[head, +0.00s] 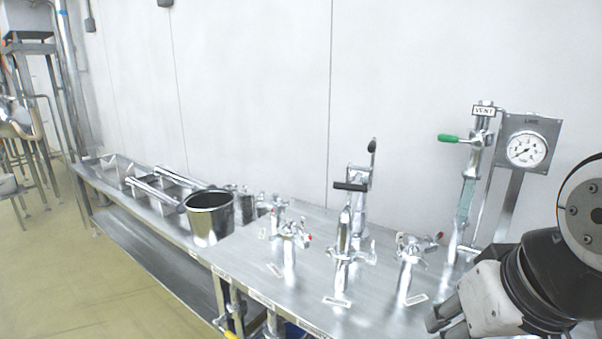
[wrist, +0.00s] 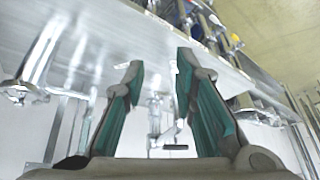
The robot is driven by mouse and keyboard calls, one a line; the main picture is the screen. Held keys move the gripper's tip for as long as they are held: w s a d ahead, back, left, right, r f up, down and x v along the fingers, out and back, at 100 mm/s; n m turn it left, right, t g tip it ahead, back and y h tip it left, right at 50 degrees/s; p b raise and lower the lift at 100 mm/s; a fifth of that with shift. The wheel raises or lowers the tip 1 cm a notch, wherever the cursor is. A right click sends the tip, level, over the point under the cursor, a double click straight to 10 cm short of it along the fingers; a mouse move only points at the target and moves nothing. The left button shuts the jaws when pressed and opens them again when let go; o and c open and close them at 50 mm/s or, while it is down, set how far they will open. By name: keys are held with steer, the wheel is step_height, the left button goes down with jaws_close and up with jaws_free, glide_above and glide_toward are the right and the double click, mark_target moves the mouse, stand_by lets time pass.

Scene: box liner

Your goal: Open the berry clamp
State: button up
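Several shiny metal clamp fittings stand on the steel bench, and I cannot tell which is the berry clamp, as the bench labels are too small to read. One fitting (head: 290,240) with a red tip is at left, a taller one (head: 346,245) is in the middle, and another (head: 408,255) is at right. Behind them stands a lever device with a black crossbar (head: 350,187). My gripper (head: 445,318) is at the lower right in the head view, apart from the fittings. In the wrist view its teal-padded fingers (wrist: 160,64) are spread, with nothing between them.
A valve with a green handle (head: 448,138) and a pressure gauge (head: 526,149) stand at the back right. A metal pot (head: 209,218) and trays are at left on the bench (head: 240,262). Valves hang along the front edge. The wall closes the back.

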steer(key=shift+o, duration=1.3)
steer(key=s, duration=0.2)
steer(key=s+d, duration=0.1)
steer(key=shift+s+r+g, duration=0.1)
steer(key=shift+r+g, duration=0.2)
steer(key=w+d+f+n+g+h+b, duration=0.1)
steer(key=w+f+g+h, duration=0.3)
steer(key=w+f, duration=0.5)
steer(key=n+t+h+b, duration=0.3)
steer(key=n+t+h, duration=0.4)
steer(key=n+t, duration=0.5)
glide_toward(340, 263)
steer(key=w+d, duration=0.2)
steer(key=w+d+f+m+t, duration=0.1)
steer(key=w+d, duration=0.1)
steer(key=w, duration=0.1)
steer(key=w+d+f+m, duration=0.1)
steer(key=w+d, duration=0.1)
steer(key=shift+w+d+f+t, duration=0.1)
steer(key=shift+w+t, duration=0.15)
steer(key=shift+t, duration=0.15)
jaws_close()
